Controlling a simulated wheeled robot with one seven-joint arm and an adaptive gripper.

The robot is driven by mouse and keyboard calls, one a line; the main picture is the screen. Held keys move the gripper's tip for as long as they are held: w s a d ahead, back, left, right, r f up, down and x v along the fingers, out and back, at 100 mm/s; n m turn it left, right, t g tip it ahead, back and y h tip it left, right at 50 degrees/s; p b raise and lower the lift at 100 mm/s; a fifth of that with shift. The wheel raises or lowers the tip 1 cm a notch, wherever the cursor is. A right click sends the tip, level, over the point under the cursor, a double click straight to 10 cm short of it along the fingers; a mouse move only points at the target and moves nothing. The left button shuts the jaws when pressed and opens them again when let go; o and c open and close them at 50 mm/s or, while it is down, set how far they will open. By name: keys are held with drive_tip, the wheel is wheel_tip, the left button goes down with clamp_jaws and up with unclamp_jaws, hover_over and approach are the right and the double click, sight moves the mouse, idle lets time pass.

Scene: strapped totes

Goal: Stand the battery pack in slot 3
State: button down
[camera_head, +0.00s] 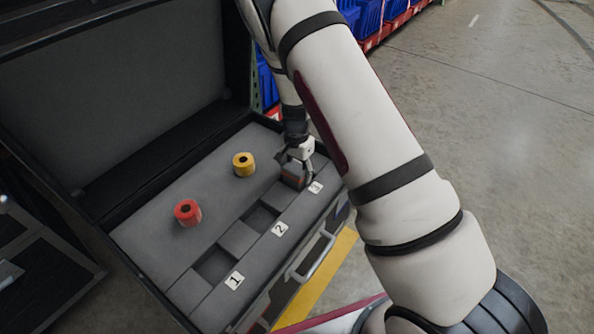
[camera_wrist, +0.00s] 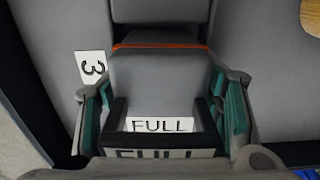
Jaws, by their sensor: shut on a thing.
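My gripper (camera_head: 297,160) is at the slot 3 end of the grey foam insert, just behind the label "3" (camera_head: 315,187). In the wrist view its teal-padded fingers (camera_wrist: 160,95) stand on both sides of the battery pack (camera_wrist: 158,78), shut on it. The pack is a grey block with a black end, a "FULL" label and a thin orange line at its far edge.
Slot 1 (camera_head: 216,266) and slot 2 (camera_head: 262,217) look empty. A red roll (camera_head: 187,212) and a yellow roll (camera_head: 244,163) stand on the foam. The open case lid (camera_head: 120,90) rises behind. Blue bins (camera_head: 368,18) stand beyond; the floor at right is clear.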

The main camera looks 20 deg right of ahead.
drive_tip(key=shift+f, duration=0.4)
drive_tip(key=shift+c, duration=2.3)
unclamp_jaws()
drive_tip(key=shift+f, duration=0.15)
drive_tip(key=shift+r, duration=0.2)
wheel_tip(320, 180, up, 13)
drive_tip(key=p, duration=0.4)
drive_tip(key=shift+r, duration=0.15)
